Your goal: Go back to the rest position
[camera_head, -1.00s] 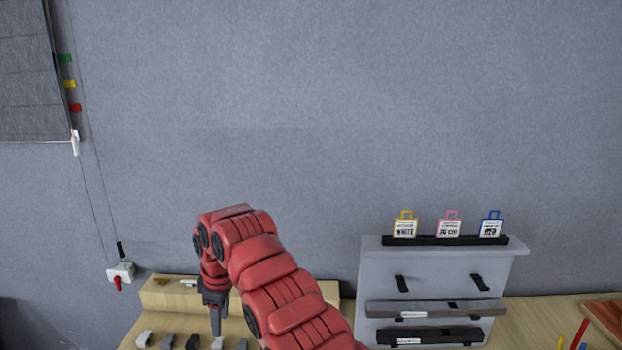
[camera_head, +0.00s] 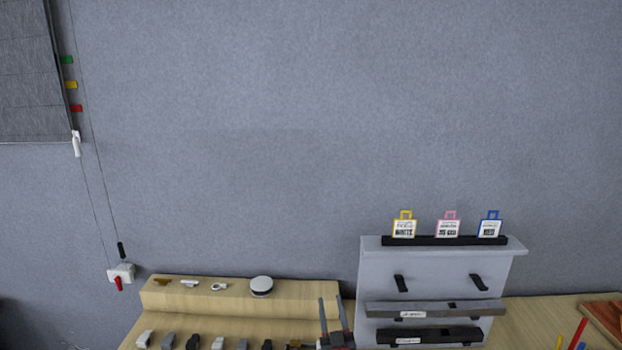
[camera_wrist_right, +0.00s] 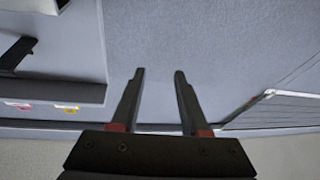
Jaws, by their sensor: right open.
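My right gripper (camera_head: 335,312) is low in the head view, just left of the grey stand, with its two fingers pointing up. It is open and holds nothing. In the right wrist view the gripper (camera_wrist_right: 158,75) shows its two dark fingers apart, with only the grey wall between them. My left gripper is not in view.
The grey stand (camera_head: 440,277) carries three colour-edged tags on top and two dark bars. A wooden stepped block (camera_head: 215,300) holds a round white-topped object (camera_head: 261,286) and several small parts. A wall switch (camera_head: 121,274) is at left. A brown board (camera_head: 606,318) lies at far right.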

